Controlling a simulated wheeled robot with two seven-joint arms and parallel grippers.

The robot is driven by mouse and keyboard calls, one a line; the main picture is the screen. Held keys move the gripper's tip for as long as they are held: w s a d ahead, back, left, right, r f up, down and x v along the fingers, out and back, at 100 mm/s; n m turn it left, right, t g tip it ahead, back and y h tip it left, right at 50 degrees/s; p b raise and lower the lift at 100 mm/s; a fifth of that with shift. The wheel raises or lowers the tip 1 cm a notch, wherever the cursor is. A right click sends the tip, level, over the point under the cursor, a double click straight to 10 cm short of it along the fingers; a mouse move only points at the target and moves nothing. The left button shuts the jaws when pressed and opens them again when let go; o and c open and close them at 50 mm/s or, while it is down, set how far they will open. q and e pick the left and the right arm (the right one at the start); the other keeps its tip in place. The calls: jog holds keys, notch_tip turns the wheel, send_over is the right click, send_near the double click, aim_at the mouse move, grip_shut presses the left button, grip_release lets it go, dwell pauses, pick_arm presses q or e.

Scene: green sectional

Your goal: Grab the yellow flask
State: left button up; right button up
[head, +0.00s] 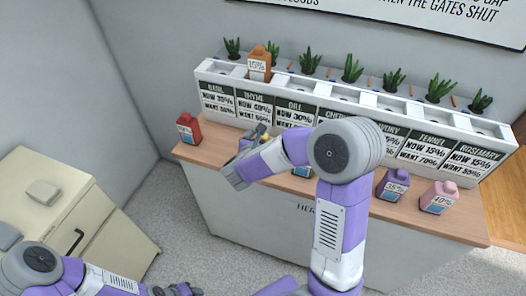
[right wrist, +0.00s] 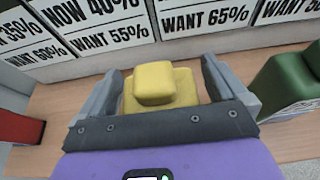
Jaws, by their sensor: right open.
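The yellow flask (right wrist: 160,92) stands on the wooden counter, upright with its cap towards the camera in the right wrist view. In the head view only a small yellow part of it (head: 261,130) shows behind my right gripper (head: 247,147). My right gripper is open, with one finger on each side of the flask, as the right wrist view shows (right wrist: 162,72). A gap shows beside the flask, and the jaws are not closed on it. My left gripper (head: 180,290) is low at the bottom edge of the head view, far from the counter; its jaws are unclear.
A red flask (head: 188,129) stands left on the counter (head: 350,206); a green flask (right wrist: 290,80) is right of the gripper. Purple (head: 392,185) and pink (head: 439,197) flasks stand farther right. An orange flask (head: 259,65) sits in the white planter (head: 375,103) behind.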

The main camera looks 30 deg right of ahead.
jog(key=shift+c, duration=0.5)
jog(key=c, duration=1.1)
